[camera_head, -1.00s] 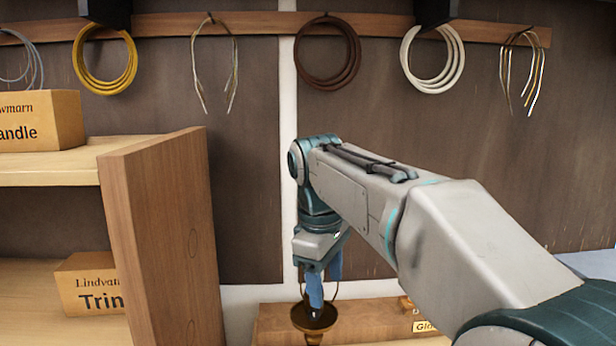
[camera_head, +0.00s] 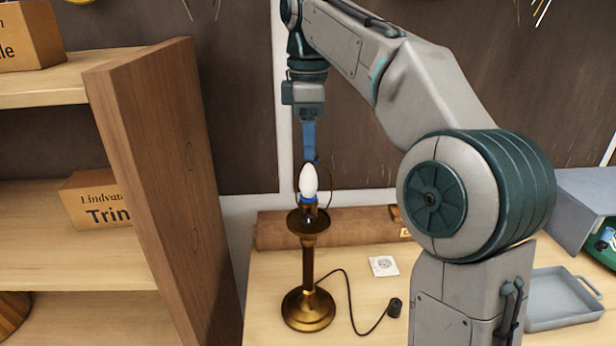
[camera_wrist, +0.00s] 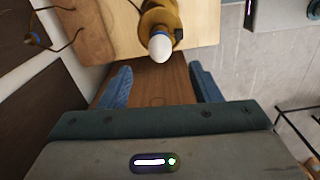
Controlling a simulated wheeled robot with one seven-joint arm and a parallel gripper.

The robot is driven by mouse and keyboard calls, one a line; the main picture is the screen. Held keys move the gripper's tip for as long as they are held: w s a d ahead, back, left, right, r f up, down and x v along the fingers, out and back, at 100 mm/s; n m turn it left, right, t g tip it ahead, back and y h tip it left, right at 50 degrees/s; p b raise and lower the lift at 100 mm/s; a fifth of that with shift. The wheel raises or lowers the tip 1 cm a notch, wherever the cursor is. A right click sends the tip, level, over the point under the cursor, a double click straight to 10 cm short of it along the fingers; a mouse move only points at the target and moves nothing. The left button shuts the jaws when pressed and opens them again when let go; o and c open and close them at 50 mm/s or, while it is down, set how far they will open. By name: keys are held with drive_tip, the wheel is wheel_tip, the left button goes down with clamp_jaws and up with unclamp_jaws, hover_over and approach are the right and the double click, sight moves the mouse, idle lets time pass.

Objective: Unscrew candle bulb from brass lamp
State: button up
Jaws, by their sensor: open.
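The brass lamp (camera_head: 308,262) stands upright on the table, with a black cord and plug trailing from its base. The white candle bulb (camera_head: 308,181) sits upright in the lamp's top, above a blue ring and the brass cup. In the wrist view the bulb (camera_wrist: 160,46) shows beyond the fingers, apart from them. My gripper (camera_head: 310,158) is above and just behind the bulb in the head view, fingers pointing down. In the wrist view my gripper (camera_wrist: 163,82) is open, its blue fingers wide apart with nothing between them.
A wooden shelf unit with an upright side panel (camera_head: 165,190) stands left of the lamp. A wooden block (camera_head: 365,227) lies behind it. Bare table lies around the base.

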sight(308, 182)
wheel_tip(308, 182, down, 10)
drive_tip(key=shift+r, duration=0.1)
idle(0.4)
drive_tip(key=c, duration=1.1)
drive_tip(key=shift+o, duration=0.4)
drive_tip(key=shift+r+n, duration=0.1)
drive_tip(key=shift+n, duration=1)
drive_tip(key=n+p, duration=0.1)
drive_tip(key=n, duration=0.3)
drive_tip(key=shift+p, duration=0.35)
drive_tip(key=shift+n, duration=1)
